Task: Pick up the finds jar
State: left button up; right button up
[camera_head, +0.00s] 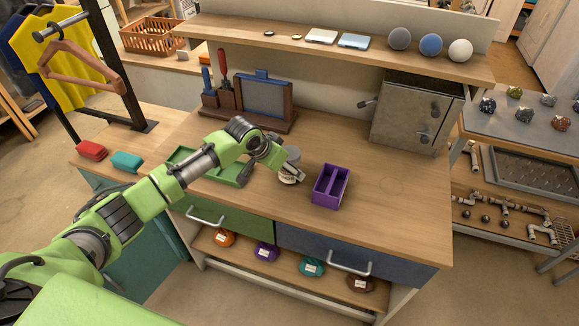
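My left arm reaches in from the left over the wooden bench top. Its gripper (292,178) is low near the middle of the bench, just left of a purple two-compartment box (331,186). A small pale grey, round-topped thing (292,154) is at the gripper and may be the finds jar. The gripper partly hides it, and I cannot tell whether the fingers touch it or are closed around it. No other thing in view is clearly a jar. My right gripper is not in view.
A green tray (228,174) lies under the forearm. A tool rack (264,97) stands behind, and a grey metal cabinet (413,112) is at the back right. The shelf (283,49) above holds several balls. The bench's right front is clear.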

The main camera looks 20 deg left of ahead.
pick_arm(q)
jog(key=shift+x, duration=1.55)
jog(key=shift+w, duration=0.1)
jog(key=shift+c, duration=0.4)
jog(key=c, duration=1.3)
jog(key=shift+r, duration=0.1)
jog(key=shift+r, duration=0.15)
